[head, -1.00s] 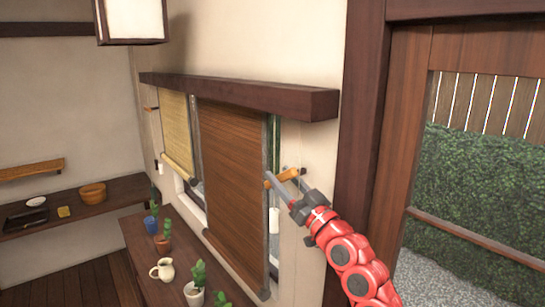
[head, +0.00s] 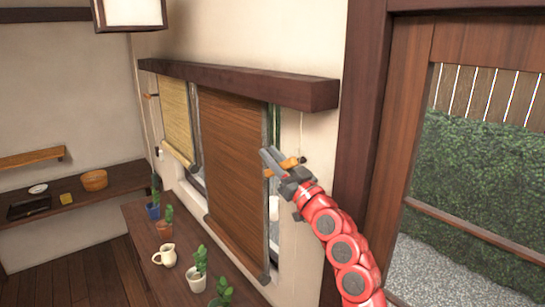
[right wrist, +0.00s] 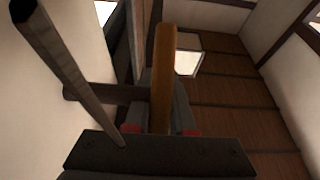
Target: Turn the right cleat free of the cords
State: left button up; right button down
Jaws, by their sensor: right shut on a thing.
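The right cleat (head: 291,162) is an orange-brown wooden bar on the wall, right of the brown blind (head: 235,165). My right gripper (head: 272,160) is at it and shut on it, with the grey fingers partly covering the bar. In the right wrist view the cleat (right wrist: 163,75) stands upright in the picture, in front of a dark stem (right wrist: 100,93). A thin pale cord (head: 301,130) hangs above the cleat. Whether cord is still wrapped around the cleat is too small to tell. My left gripper is not in view.
A dark wooden beam (head: 220,80) runs above both blinds. The pale blind (head: 175,115) hangs farther left, with another cleat (head: 151,95) beyond it. Potted plants and a cream jug (head: 163,255) stand on the shelf below. A door frame (head: 358,130) is close on the right.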

dwell(0.4)
jog(key=shift+f+g+h+b, duration=0.15)
jog(key=shift+g+h+b, duration=0.3)
jog(key=shift+b, duration=0.2)
jog(key=g+b, duration=0.1)
jog(key=b, duration=0.2)
jog(key=f+g+h+b, duration=0.1)
jog(key=b, duration=0.2)
jog(key=g+h+b, duration=0.1)
jog(key=b, duration=0.3)
jog(key=shift+w+a+f+g+h, duration=0.15)
jog(key=shift+w+f+g+h, duration=0.1)
jog(key=shift+f+g, duration=0.15)
jog(key=shift+g+b, duration=0.25)
jog(key=shift+b, duration=0.25)
jog(key=shift+g+h, duration=0.6)
jog(key=shift+s+f+g+h, duration=0.1)
jog(key=shift+f+g+h, duration=0.15)
jog(key=shift+g+h, duration=0.3)
jog(key=shift+f+g+h, duration=0.2)
jog(key=shift+g+h, duration=0.15)
jog(key=shift+g, duration=0.4)
jog(key=c, duration=0.8)
grip_release()
